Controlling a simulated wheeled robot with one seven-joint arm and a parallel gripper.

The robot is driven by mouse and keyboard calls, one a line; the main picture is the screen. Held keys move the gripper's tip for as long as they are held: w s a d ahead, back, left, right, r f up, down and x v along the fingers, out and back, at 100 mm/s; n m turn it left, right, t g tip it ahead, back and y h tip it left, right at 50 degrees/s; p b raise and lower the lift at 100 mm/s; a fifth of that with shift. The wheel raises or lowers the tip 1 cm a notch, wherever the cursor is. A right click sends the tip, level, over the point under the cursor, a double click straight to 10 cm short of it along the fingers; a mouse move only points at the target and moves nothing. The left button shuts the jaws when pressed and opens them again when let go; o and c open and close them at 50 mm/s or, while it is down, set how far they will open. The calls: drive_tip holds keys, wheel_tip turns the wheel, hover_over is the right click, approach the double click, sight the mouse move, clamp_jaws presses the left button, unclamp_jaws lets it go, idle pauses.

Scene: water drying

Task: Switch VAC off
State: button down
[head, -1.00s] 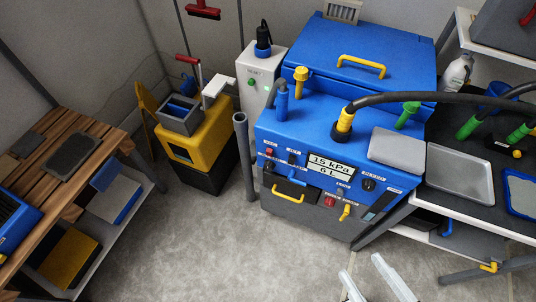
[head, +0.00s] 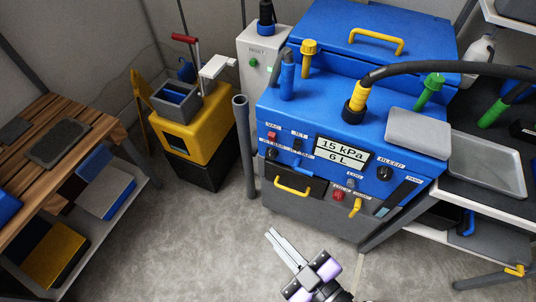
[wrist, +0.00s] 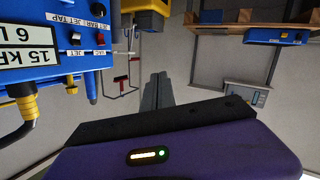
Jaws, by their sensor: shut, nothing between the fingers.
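The blue machine (head: 300,112) has a front panel with a small red switch under the VAC label (head: 271,135) at its upper left. A black JET switch (head: 297,145) sits to its right. The display (head: 342,153) reads 15 kPa and 6 L. My gripper (head: 271,235) is low in front of the machine, apart from the panel, with its fingers together and empty. In the wrist view the panel is turned over at the upper left, with the red VAC switch (wrist: 100,39) left of my shut fingers (wrist: 158,78). I cannot tell the switch's position.
A yellow drawer handle (head: 292,190) and a yellow lever (head: 355,207) stick out below the panel. A grey post (head: 245,148) stands left of the machine, near a yellow unit (head: 196,135). A black hose (head: 440,68) crosses above. The grey floor in front is clear.

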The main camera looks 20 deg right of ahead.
sight(272, 138)
drive_tip(key=w+a+f+n+g+b, duration=0.1)
drive_tip(key=w+a+f+n+b, duration=0.4)
drive_tip(key=w+f, duration=0.55)
drive_tip(key=w+a+f+n+h+b, duration=0.1)
drive_tip(key=w+a+f+h+b, duration=0.3)
drive_tip(key=w+f+h+b, duration=0.5)
drive_tip(key=s+d+r+m+h+p, duration=0.1)
drive_tip(key=d+r+m+h+p, duration=0.1)
drive_tip(key=d+r+h, duration=0.6)
drive_tip(key=shift+s+r+m+h, duration=0.35)
drive_tip(key=shift+r+m+h, duration=0.5)
drive_tip(key=shift+h, duration=0.15)
drive_tip(key=x, duration=1.4)
drive_tip(key=shift+r, duration=0.1)
